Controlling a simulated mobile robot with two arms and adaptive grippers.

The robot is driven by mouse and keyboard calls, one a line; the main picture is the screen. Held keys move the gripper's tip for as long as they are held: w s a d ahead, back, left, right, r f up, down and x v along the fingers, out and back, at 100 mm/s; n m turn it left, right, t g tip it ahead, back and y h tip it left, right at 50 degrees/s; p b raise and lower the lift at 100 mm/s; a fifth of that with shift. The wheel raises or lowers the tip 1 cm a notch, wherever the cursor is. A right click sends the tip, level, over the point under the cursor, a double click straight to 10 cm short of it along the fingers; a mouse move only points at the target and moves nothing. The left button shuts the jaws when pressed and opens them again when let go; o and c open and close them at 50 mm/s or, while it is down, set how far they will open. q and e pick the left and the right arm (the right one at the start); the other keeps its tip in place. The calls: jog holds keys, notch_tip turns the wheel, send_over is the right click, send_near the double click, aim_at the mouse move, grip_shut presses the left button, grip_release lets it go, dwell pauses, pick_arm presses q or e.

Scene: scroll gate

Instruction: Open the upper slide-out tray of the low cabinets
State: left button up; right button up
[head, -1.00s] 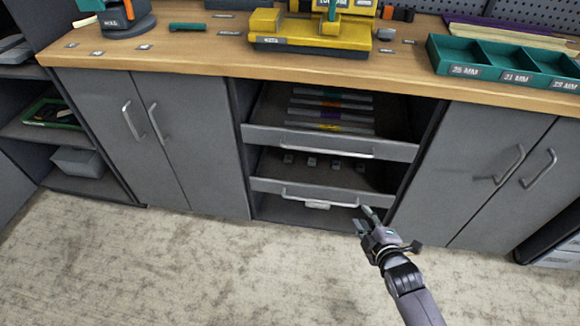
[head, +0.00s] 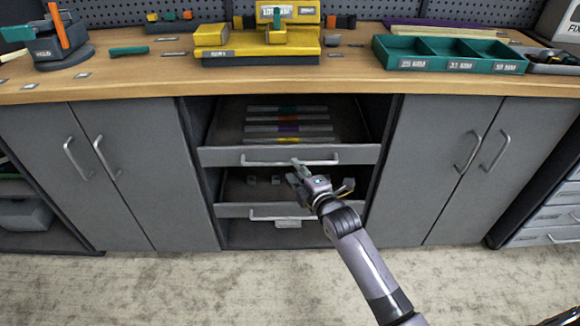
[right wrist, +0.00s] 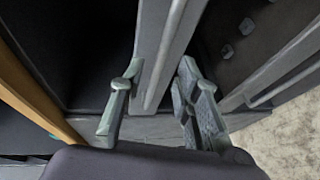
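The upper slide-out tray (head: 222,156) is in the open bay between the grey cabinet doors. Its front is grey with a long bar handle (head: 268,162), and coloured strips lie inside. My right gripper (head: 296,170) is at that handle, right of its middle. In the right wrist view, my right gripper (right wrist: 155,100) is open, one finger on each side of a grey bar-like front (right wrist: 165,50). I cannot tell whether the fingers touch it. The lower tray (head: 230,211) is below, partly hidden by my right gripper and arm. My left gripper is out of view.
The wooden worktop (head: 150,86) overhangs the bay and carries a yellow device (head: 255,45) and a green divided bin (head: 450,52). Closed doors with bar handles flank the bay. The carpeted floor (head: 180,290) in front is clear.

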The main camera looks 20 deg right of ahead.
aim_at(290, 164)
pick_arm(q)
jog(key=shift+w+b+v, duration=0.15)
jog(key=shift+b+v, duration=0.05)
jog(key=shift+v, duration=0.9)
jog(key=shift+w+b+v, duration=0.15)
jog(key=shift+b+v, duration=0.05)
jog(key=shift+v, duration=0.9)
pick_arm(e)
jog(key=shift+x, duration=2.45)
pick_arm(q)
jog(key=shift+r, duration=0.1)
pick_arm(e)
jog(key=shift+c, duration=0.5)
grip_shut()
